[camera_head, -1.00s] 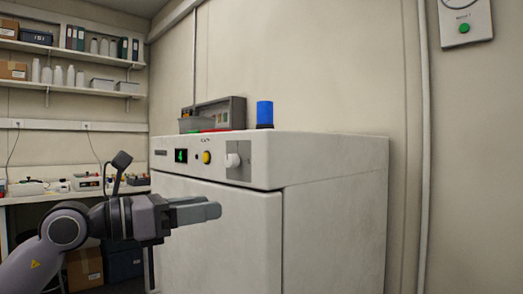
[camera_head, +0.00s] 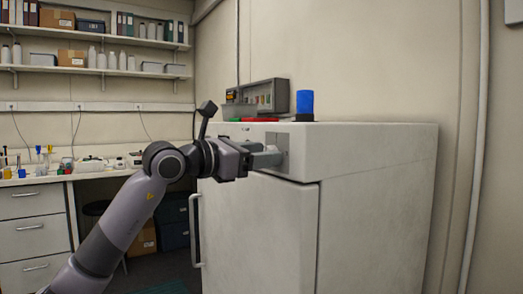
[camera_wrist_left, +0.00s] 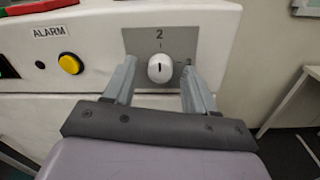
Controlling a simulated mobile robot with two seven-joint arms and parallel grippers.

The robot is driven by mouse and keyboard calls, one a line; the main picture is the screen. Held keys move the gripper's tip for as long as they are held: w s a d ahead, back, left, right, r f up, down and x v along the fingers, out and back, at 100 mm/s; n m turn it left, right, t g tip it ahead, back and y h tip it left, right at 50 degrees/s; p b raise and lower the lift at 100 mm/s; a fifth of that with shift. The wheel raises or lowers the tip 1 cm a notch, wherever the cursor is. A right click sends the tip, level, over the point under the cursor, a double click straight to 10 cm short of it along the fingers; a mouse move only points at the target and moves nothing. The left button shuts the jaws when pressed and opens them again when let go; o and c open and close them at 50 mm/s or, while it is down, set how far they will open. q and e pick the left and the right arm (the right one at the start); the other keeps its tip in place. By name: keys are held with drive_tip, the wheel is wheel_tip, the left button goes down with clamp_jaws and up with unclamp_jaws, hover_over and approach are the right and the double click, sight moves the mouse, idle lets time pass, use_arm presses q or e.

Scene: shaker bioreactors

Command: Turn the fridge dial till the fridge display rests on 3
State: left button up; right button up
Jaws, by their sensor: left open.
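The fridge (camera_head: 262,215) is a white cabinet. In the left wrist view its dial (camera_wrist_left: 160,68) is a round white knob on a grey plate (camera_wrist_left: 185,40). The knob's dark mark stands upright below a printed 2. Another mark right of the knob is partly hidden by a finger. My left gripper (camera_head: 272,158) is open, its fingers either side of the knob; I cannot tell whether they touch it. Only a green sliver of the fridge display (camera_wrist_left: 5,68) shows at the left edge, its digit unreadable. In the head view my arm hides the display and dial.
A yellow button (camera_wrist_left: 70,63) and an ALARM label sit left of the dial. A blue cylinder (camera_head: 305,102) and a grey rack (camera_head: 270,95) stand on the fridge top. A bench with drawers (camera_head: 32,225) is at the left.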

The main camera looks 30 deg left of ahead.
use_arm(q)
drive_tip(key=shift+w+d, duration=0.1)
drive_tip(key=shift+w, duration=0.05)
clamp_jaws()
drive_tip(key=shift+m, duration=4.7)
